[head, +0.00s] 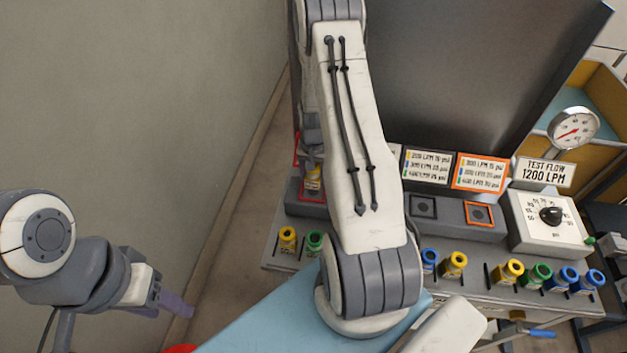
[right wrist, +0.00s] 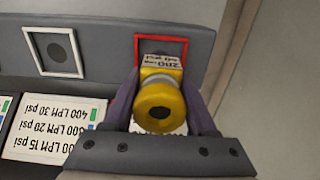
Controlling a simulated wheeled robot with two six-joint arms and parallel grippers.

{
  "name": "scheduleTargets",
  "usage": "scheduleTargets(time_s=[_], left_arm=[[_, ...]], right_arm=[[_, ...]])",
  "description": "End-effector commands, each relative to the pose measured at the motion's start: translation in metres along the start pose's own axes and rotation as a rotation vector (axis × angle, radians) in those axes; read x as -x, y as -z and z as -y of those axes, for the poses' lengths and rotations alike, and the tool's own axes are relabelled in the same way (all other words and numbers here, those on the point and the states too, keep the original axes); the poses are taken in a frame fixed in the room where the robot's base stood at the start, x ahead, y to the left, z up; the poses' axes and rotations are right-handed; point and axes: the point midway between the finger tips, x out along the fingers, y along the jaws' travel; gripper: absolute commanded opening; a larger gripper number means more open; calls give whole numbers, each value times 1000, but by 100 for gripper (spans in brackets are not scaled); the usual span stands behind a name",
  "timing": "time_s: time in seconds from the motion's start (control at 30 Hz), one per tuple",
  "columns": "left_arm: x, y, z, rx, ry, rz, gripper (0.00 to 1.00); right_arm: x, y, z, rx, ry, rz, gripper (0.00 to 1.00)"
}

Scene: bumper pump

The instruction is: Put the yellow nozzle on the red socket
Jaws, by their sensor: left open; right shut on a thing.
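The yellow nozzle (right wrist: 160,105) is between the fingers of my right gripper (right wrist: 162,88), which is shut on it. The nozzle's round open end faces the wrist camera and its label lies toward the socket. The red socket, a square red frame (right wrist: 185,38) with a dark centre, is directly beyond the nozzle, which covers its lower part. I cannot tell whether they touch. In the head view the held nozzle (head: 313,184) shows at the red-framed panel (head: 303,197), partly behind my right arm. My left gripper (head: 172,301) is open and empty at lower left, away from the panel.
A white-framed socket (right wrist: 53,50) is beside the red one. An orange-framed socket (head: 479,213) is further right. Yellow (head: 287,238), green (head: 313,243) and blue (head: 429,261) nozzles stand along the bench front. A gauge (head: 573,129) and dial box (head: 547,222) are at right.

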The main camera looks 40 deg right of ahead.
Motion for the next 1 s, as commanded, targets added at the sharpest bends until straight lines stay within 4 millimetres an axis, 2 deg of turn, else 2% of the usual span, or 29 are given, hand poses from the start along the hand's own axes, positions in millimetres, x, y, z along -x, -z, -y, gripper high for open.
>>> scheduleTargets(time_s=[0.1,0.3,0.67,0.7,0.77,0.8,1.0], left_arm=[[11,1,-1,-1,0,0,50],[17,1,-1,-3,0,0,50],[12,1,-1,-2,0,0,50],[12,1,-1,-2,0,0,50],[13,1,-1,-2,0,0,50],[13,1,-1,-2,0,0,50],[13,1,-1,-2,0,0,50]], right_arm=[[-15,-2,-1,0,-2,5,0],[-33,0,-1,0,0,1,0],[-39,0,-1,0,0,0,0],[-39,0,-1,0,0,1,61],[-38,0,-1,0,0,1,84],[-38,0,-1,0,0,1,87],[-38,0,-1,0,0,1,87]])
